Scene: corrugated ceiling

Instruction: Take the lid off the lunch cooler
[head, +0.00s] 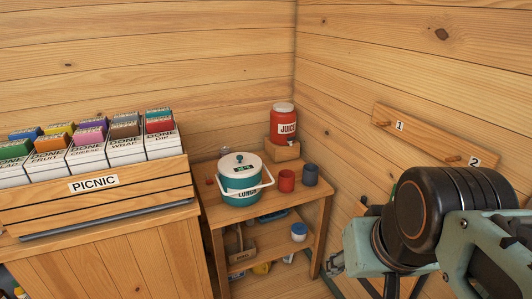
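The lunch cooler (240,184) is a round teal tub marked LUNCH, standing upright on a small wooden shelf table in the corner. Its pale lid (240,163), with a green label and a small dark knob, sits on top. A white handle (262,186) hangs around the front of the tub. My arm fills the lower right of the head view, to the right of the cooler and apart from it. Dark parts below the arm may belong to my gripper, but they are mostly hidden, and the fingers cannot be made out.
A red juice jar (284,125) stands on a wooden block behind the cooler. A red cup (287,181) and a dark blue cup (311,175) stand close to its right. The PICNIC crate (140,190) of cards is at left. A peg board (425,133) is on the right wall.

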